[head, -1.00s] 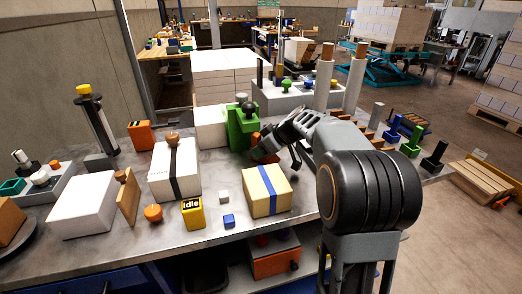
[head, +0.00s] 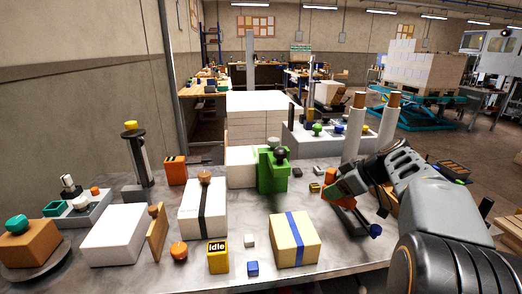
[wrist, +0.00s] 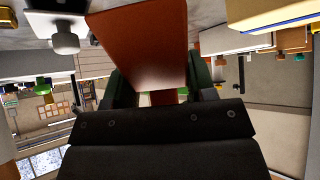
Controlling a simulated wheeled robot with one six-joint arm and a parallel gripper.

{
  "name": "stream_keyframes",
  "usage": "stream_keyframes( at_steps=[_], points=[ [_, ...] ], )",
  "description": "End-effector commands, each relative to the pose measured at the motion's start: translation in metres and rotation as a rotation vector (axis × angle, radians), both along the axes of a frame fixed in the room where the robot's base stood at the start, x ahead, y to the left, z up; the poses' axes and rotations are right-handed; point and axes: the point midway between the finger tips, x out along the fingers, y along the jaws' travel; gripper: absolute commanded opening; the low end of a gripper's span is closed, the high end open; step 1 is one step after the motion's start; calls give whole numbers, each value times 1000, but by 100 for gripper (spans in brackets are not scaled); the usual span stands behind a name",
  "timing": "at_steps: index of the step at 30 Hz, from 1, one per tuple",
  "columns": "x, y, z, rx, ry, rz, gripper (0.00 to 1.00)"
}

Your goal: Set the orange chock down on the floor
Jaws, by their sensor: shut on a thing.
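The orange chock (head: 330,184) is in my gripper (head: 340,192), above the right part of the grey workbench in the head view. In the wrist view it is a large reddish-orange block (wrist: 143,45) between the dark green fingers of my gripper (wrist: 152,88), which is shut on it. The chock's lower part is partly hidden by the gripper in the head view. The concrete floor (head: 483,143) shows beyond the bench at the right, apart from the chock.
On the metal bench (head: 205,268) stand a green holder (head: 272,172), a yellow package with a blue band (head: 294,240), a black-banded white ream (head: 203,210) and a yellow "idle" block (head: 218,258). Two pale posts (head: 388,122) rise near my arm. A loaded pallet stack (head: 420,68) stands behind.

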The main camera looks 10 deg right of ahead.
Motion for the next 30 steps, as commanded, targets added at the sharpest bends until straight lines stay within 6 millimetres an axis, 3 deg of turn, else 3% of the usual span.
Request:
stream_keyframes(
  at_steps=[2,8,21,25,30],
  points=[
    [-1,-1,4,0,-2,0,16],
    [-1,-1,52,0,-2,0,16],
    [-1,-1,169,-1,-1,0,16],
    [-1,-1,186,0,-1,1,16],
    [-1,-1,190,0,-1,1,16]
  ],
)
